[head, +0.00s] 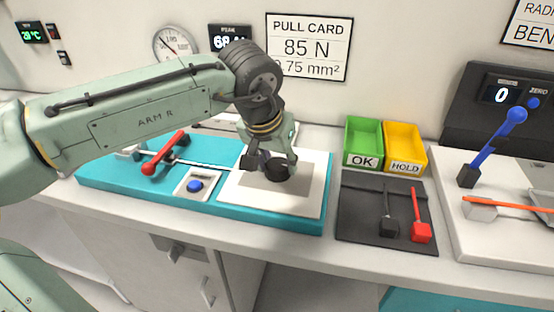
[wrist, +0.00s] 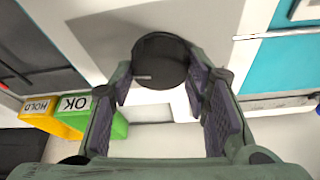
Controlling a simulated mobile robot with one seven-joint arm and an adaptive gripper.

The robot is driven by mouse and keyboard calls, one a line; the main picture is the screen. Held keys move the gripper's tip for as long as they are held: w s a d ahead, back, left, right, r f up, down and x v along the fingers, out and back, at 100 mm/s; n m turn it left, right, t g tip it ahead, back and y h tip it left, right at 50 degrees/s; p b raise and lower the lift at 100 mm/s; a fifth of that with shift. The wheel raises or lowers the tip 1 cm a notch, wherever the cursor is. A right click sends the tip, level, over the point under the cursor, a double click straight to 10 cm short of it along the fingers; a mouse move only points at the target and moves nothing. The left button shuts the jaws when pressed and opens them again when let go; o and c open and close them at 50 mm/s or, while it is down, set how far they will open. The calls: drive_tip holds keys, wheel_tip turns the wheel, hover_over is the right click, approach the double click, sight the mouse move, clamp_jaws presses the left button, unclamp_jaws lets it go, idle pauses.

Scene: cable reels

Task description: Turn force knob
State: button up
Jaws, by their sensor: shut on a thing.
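The force knob (head: 277,171) is a round black knob on a white plate (head: 293,200) at the right end of a teal base. In the wrist view the knob (wrist: 160,61) shows as a dark disc with a short light line on its left side. My gripper (head: 268,165) reaches down from above with its fingers around the knob. In the wrist view the two padded fingers (wrist: 159,85) stand on either side of the knob, shut on it. The pull card (head: 309,47) on the wall reads 85 N and 0.75 mm².
A green OK bin (head: 364,140) and a yellow HOLD bin (head: 405,148) stand right of the plate. A dark mat (head: 386,213) holds a black and a red tool. A blue button (head: 195,186) and a red-handled lever (head: 163,153) lie left of the knob.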

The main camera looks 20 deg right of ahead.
drive_tip(key=c, duration=0.5)
drive_tip(key=shift+r, duration=0.1)
drive_tip(key=shift+r+m+g+h+p, duration=0.1)
drive_tip(key=shift+m+g+h+p, duration=0.25)
drive_tip(key=shift+m+p, duration=0.75)
drive_tip(key=shift+w+m+g+h+p, duration=0.1)
drive_tip(key=shift+m+g+h+p, duration=0.2)
drive_tip(key=shift+m+p, duration=0.75)
drive_tip(key=shift+f, duration=0.2)
drive_tip(key=o, duration=1.2)
